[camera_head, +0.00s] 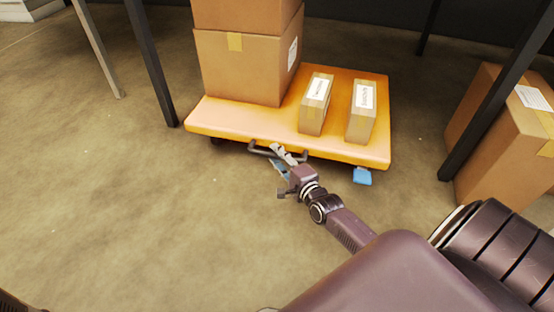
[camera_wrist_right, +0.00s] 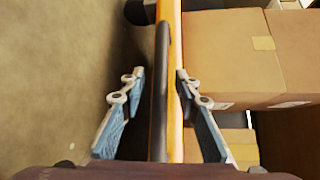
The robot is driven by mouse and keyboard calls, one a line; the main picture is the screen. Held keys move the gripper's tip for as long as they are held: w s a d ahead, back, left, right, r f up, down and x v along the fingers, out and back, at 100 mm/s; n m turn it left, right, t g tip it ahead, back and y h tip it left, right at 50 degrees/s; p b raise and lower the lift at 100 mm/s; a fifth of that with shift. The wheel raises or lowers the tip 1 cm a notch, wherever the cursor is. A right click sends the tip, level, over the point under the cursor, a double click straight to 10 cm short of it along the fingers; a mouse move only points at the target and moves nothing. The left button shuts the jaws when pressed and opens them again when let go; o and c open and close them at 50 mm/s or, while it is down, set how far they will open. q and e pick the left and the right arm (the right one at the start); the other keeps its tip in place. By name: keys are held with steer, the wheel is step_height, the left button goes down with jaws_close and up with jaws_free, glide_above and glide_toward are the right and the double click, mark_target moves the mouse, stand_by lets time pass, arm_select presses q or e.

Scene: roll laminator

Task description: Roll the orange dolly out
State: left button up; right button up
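The orange dolly (camera_head: 235,121) stands on the floor between dark table legs, with a dark handle bar (camera_head: 261,149) on its near edge. A blue part (camera_head: 362,176) shows under its near right corner. My right gripper (camera_head: 282,160) is at the handle. In the right wrist view, its open fingers (camera_wrist_right: 160,78) stand either side of the dark handle bar (camera_wrist_right: 161,110), with a gap to the left finger; the right finger overlaps the dolly's orange edge (camera_wrist_right: 174,50). I cannot tell whether it touches. My left gripper is not in view.
The dolly carries stacked large cartons (camera_head: 240,65) and two small boxes (camera_head: 312,108), (camera_head: 361,115). Another carton (camera_head: 500,135) stands on the floor to the right, behind a dark leg (camera_head: 490,100). Another leg (camera_head: 152,65) stands left of the dolly. The floor in front and left is clear.

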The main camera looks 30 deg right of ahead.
steer(key=shift+c, duration=0.2)
jaws_close()
stand_by(0.3)
